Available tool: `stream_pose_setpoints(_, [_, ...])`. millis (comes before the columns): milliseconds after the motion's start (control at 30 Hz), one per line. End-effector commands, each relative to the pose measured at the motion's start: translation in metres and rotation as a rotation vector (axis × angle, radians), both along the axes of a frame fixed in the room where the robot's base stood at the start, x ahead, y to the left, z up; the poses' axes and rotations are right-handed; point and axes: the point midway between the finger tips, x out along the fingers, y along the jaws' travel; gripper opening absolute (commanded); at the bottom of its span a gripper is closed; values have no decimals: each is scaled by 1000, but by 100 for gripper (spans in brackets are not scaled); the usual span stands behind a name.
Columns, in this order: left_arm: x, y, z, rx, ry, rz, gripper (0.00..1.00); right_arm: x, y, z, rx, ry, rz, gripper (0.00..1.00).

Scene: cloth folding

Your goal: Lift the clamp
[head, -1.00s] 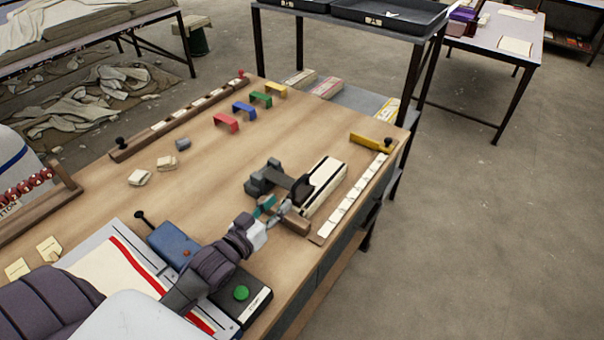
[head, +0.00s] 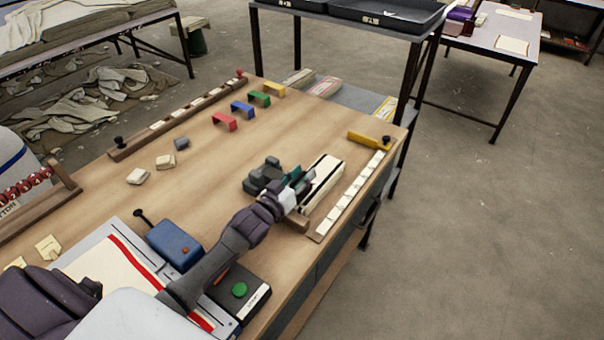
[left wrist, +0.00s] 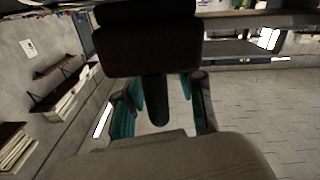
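The clamp (head: 261,174) is a dark grey device on the wooden workbench, beside a long cream pad (head: 325,175). Its black arm is largely hidden behind my left gripper (head: 299,179) in the head view. My left gripper's teal fingers are at that arm, low over the near end of the pad. In the left wrist view, a dark bar (left wrist: 157,113), which looks like the clamp's handle, stands between the two spread fingers, with gaps showing at its sides. I cannot tell whether either finger touches it. My right gripper is not in view.
A pale marked strip (head: 350,199) runs along the bench's right edge, with a yellow bar (head: 369,141) at its far end. A blue box (head: 174,244) and a green button (head: 239,290) lie near my forearm. Several coloured brackets stand at the back. The bench middle is clear.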

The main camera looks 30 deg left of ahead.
Motion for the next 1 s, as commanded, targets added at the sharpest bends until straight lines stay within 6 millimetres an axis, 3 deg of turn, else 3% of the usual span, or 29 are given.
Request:
stream_pose_setpoints(267, [2,0,0,0,1,0,38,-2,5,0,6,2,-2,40])
stream_pose_setpoints(500, [2,-1,0,0,0,0,2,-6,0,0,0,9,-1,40])
stream_pose_setpoints(533, [2,-1,0,0,0,0,0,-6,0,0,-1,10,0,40])
stream_pose_setpoints(1000, [-1,0,3,-15,3,-1,0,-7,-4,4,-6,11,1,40])
